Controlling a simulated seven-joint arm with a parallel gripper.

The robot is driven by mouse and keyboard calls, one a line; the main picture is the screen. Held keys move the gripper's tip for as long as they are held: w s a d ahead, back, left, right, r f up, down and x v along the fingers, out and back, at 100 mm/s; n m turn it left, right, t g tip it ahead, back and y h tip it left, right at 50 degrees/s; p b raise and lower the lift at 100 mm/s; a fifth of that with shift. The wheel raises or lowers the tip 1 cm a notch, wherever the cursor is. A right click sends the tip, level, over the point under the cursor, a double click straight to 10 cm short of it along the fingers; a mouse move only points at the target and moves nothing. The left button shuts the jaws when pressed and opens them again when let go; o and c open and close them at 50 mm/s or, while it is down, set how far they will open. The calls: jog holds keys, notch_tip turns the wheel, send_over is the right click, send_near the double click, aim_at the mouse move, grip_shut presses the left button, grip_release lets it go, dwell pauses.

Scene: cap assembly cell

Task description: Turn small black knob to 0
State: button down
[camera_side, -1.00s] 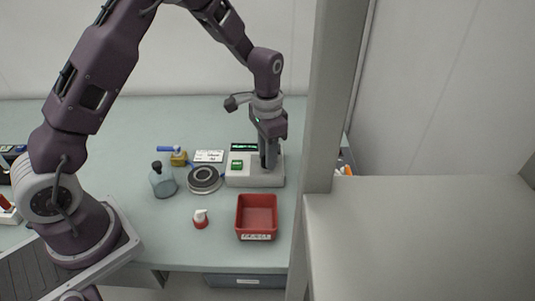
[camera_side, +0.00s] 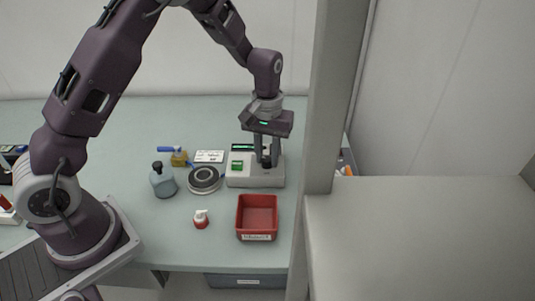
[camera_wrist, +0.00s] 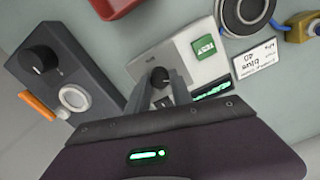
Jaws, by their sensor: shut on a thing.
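The small black knob (camera_wrist: 160,76) sits on the face of a pale box (camera_wrist: 206,69), which has a green button (camera_wrist: 205,46) and a lit display (camera_wrist: 212,90). In the side view the pale box (camera_side: 240,181) stands on the bench behind the red bin. My gripper (camera_wrist: 162,86) is shut on the knob from above, one finger on each side. In the side view my gripper (camera_side: 267,164) reaches down to the box's right part, and its fingers mostly hide the knob. A short pale mark shows on the knob; the scale is too small to read.
A dark grey box (camera_wrist: 82,62) with a larger black knob (camera_wrist: 39,60) and a pale round button (camera_wrist: 74,97) stands close by. A pale post (camera_side: 335,100) rises right of my arm.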

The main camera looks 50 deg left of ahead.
aim_at(267, 158)
jog(key=shift+n, duration=0.5)
jog(key=c, duration=1.1)
grip_release()
notch_tip(267, 158, up, 7)
jog(key=shift+r, duration=0.1)
